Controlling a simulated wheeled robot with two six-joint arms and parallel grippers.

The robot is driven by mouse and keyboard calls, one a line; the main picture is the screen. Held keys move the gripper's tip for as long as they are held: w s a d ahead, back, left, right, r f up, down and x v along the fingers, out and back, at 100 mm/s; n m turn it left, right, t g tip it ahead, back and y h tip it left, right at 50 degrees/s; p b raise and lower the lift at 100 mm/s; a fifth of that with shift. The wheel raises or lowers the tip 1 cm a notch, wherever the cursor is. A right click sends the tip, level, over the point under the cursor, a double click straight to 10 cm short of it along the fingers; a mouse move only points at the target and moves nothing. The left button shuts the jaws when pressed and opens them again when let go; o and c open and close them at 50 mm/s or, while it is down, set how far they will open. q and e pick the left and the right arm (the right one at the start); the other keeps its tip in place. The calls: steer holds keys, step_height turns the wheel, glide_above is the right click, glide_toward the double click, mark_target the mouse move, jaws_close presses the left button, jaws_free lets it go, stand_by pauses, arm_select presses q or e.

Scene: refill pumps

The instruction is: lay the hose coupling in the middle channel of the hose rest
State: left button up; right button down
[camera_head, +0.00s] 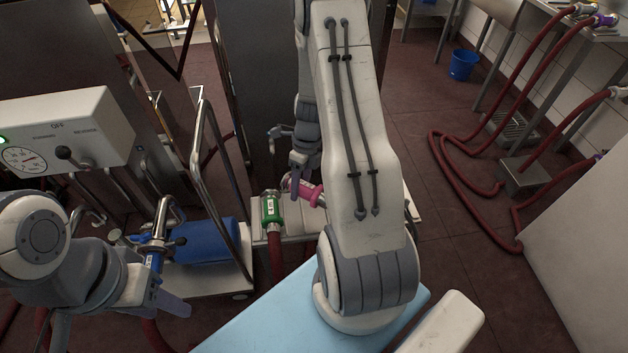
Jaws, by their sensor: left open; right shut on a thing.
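My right gripper (297,183) reaches down in the middle of the view, partly hidden by my own arm. It is shut on the pink-banded hose coupling (308,193), which lies roughly sideways. A green-banded coupling (270,207) with a red hose hanging down is just left of it. Below them is a pale structure (294,222) that seems to be the hose rest; its channels cannot be made out, and my arm covers its right part. I cannot tell whether the pink coupling touches it. My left gripper (168,288) is open at lower left, near a blue-banded coupling (152,260).
A pump unit with gauge and lever (62,135) stands at left. A blue cylinder (205,241) lies on a trolley with a bent metal handle (208,150). Red hoses (450,160) loop over the right floor. A blue bucket (462,65) stands at the back.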

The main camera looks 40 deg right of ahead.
steer(key=d+m+t, duration=0.2)
steer(key=d+m, duration=0.1)
steer(key=m, duration=0.5)
steer(key=m+t+b, duration=0.1)
steer(key=m+b, duration=0.1)
steer(key=b, duration=0.5)
glide_above(310, 208)
steer(key=d, duration=0.1)
steer(key=shift+y, duration=0.3)
steer(key=f, duration=0.6)
steer(key=shift+s+f, duration=0.1)
steer(key=shift+s, duration=0.3)
steer(key=shift+f+b, duration=1.05)
steer(key=shift+f, duration=0.75)
steer(key=shift+c, duration=0.9)
jaws_free()
steer(key=shift+f, duration=0.1)
steer(key=shift+d, duration=0.1)
